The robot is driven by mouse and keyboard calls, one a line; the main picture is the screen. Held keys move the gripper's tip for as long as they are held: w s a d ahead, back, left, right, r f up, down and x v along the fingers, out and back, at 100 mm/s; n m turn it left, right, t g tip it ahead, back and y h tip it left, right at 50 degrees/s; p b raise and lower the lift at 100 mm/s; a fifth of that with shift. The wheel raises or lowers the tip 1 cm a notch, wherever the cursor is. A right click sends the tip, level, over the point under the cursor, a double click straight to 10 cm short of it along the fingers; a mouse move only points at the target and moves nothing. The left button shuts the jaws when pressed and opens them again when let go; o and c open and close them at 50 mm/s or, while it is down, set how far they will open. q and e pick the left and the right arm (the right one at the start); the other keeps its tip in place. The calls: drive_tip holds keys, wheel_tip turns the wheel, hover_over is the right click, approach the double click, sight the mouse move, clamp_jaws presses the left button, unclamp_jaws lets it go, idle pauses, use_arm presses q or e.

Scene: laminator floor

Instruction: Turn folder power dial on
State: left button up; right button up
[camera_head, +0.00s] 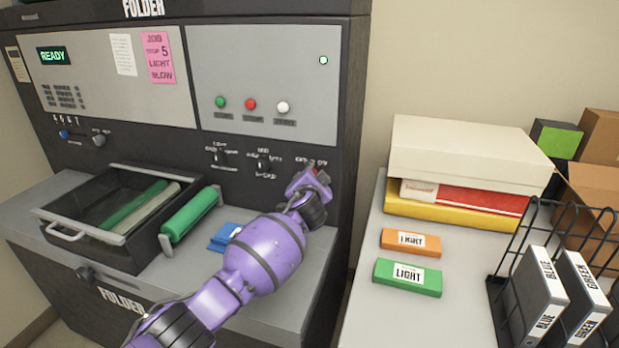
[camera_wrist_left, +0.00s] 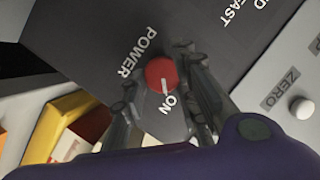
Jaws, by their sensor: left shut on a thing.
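The power dial (camera_wrist_left: 161,74) is a red round knob on the folder's dark front panel, with a white pointer line. In the left wrist view the line points down the picture toward the word ON. The word POWER is printed to the dial's left. My left gripper (camera_wrist_left: 158,78) has a finger on each side of the dial and is shut on it. In the head view the left gripper (camera_head: 312,184) is at the right end of the folder's (camera_head: 285,82) lower control row and mostly hides the dial. My right gripper is not in view.
Green, red and white buttons (camera_head: 283,107) sit above the control row. An open drawer tray (camera_head: 62,233) with green rolls is at left. Right of the folder, a side table (camera_head: 375,285) holds boxes (camera_head: 470,150) and a wire rack (camera_head: 497,290) with binders.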

use_arm(q)
drive_tip(key=shift+s+d+f+m, duration=0.2)
drive_tip(key=shift+d+f+m, duration=0.1)
drive_tip(key=shift+f, duration=0.3)
drive_tip(key=o, duration=1)
drive_tip(key=shift+w+a+r, duration=0.1)
drive_tip(key=shift+a+r, duration=0.05)
drive_tip(key=shift+r, duration=0.1)
drive_tip(key=v, duration=1.2)
